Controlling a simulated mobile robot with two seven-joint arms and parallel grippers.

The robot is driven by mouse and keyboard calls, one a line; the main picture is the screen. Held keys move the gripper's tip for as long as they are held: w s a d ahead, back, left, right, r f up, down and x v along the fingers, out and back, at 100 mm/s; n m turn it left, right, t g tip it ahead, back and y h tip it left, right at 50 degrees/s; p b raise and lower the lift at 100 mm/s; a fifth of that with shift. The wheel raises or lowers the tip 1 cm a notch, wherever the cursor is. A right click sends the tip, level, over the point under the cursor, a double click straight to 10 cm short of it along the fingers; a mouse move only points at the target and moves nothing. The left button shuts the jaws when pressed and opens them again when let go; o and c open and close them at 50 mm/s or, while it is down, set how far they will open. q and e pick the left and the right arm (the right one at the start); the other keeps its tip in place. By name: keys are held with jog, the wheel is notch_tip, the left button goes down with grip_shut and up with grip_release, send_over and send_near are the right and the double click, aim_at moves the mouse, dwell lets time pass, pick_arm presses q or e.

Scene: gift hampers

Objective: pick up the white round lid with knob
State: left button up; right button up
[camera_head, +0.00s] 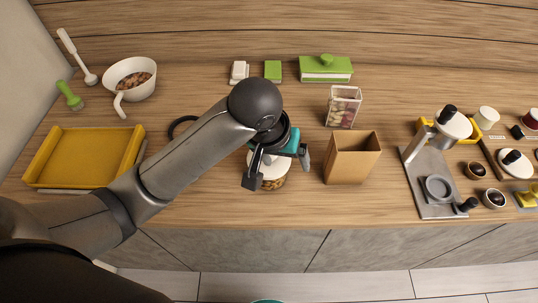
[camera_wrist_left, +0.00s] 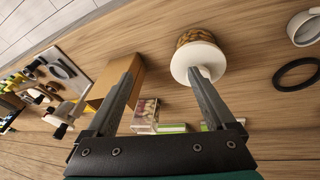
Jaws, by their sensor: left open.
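A white round lid (camera_head: 275,173) sits on a jar of brown pieces (camera_head: 274,184) near the counter's front edge. In the left wrist view the lid (camera_wrist_left: 184,60) shows as a white disc on the jar (camera_wrist_left: 194,39). In the left wrist view the right-hand finger of the gripper (camera_wrist_left: 163,71) overlaps the lid, and the space between the fingers is empty. I cannot tell whether the finger touches the lid. My right gripper is not in view.
An open brown box (camera_head: 352,160) stands close right of the gripper, with a clear container (camera_head: 343,106) behind. A black ring (camera_head: 172,127) lies left. A yellow tray (camera_head: 83,157) is far left. White discs with black knobs (camera_head: 515,168) are at right.

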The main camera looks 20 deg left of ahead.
pick_arm(q)
jog(key=w+a+r+n+y, duration=0.2)
jog(key=w+a+r+n, duration=0.15)
jog(key=r, duration=0.35)
send_over(280, 165)
jog(key=a, duration=0.3)
jog(key=shift+m+y, duration=0.25)
jog(key=shift+y, duration=0.05)
notch_tip(280, 165, down, 10)
jog(key=shift+a+r, duration=0.1)
jog(key=shift+r, duration=0.15)
jog(key=shift+s+b+x, duration=0.15)
jog(key=shift+b+x, duration=0.05)
jog(key=shift+x, duration=1.2)
jog(key=shift+s+b+x, duration=0.15)
jog(key=shift+x, duration=1.2)
jog(key=c, duration=1.3)
jog(key=shift+c, duration=0.2)
